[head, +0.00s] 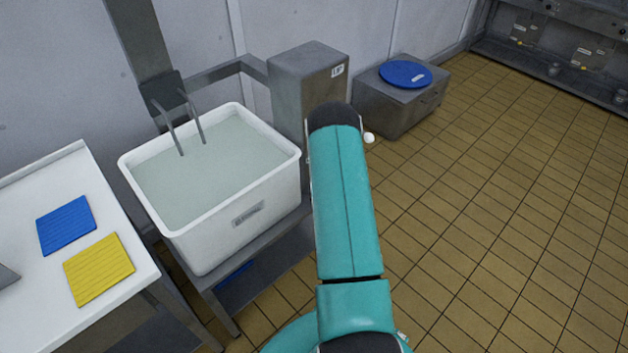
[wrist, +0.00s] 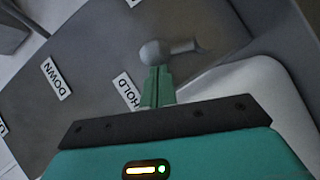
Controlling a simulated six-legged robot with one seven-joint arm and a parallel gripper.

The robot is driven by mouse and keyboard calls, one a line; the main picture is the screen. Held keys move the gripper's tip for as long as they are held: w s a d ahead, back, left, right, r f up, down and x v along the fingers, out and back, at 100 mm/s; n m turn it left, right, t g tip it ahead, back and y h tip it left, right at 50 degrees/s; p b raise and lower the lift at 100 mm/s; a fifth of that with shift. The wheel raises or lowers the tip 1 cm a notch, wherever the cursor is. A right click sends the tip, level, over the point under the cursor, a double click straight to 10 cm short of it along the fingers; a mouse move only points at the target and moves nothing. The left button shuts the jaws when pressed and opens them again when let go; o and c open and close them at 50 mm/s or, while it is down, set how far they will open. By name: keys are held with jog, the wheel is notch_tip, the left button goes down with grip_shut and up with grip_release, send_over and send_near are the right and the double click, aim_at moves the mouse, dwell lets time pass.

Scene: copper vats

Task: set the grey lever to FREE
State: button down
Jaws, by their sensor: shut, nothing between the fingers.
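The grey lever (wrist: 184,46) shows in the wrist view as a short rounded bar running right from a round hub, on a dark grey panel (wrist: 95,45). My gripper (wrist: 157,72) is shut and empty, its green fingertips close below the hub. I cannot tell whether they touch it. White labels reading DOWN (wrist: 56,78) and HOLD (wrist: 127,92) lie left of and below the lever. A third label at the left edge is cut off. No FREE label is readable. In the head view, my arm hides the lever and gripper.
A white tub of liquid (head: 250,214) stands left of my arm, with a grey steel box (head: 300,72) behind it. A low steel unit with a blue round lid (head: 405,73) stands beyond. Blue (head: 67,225) and yellow (head: 98,269) boards lie on a white table. Tiled floor at right is clear.

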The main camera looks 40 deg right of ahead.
jog(key=d+f+m+g+y, duration=0.1)
jog(key=d+m+g+y, duration=0.1)
jog(key=d+m+y, duration=0.2)
jog(key=shift+d+f+m+y, duration=0.25)
jog(key=shift+d+m+y, duration=0.25)
jog(key=shift+d, duration=0.55)
dwell(0.5)
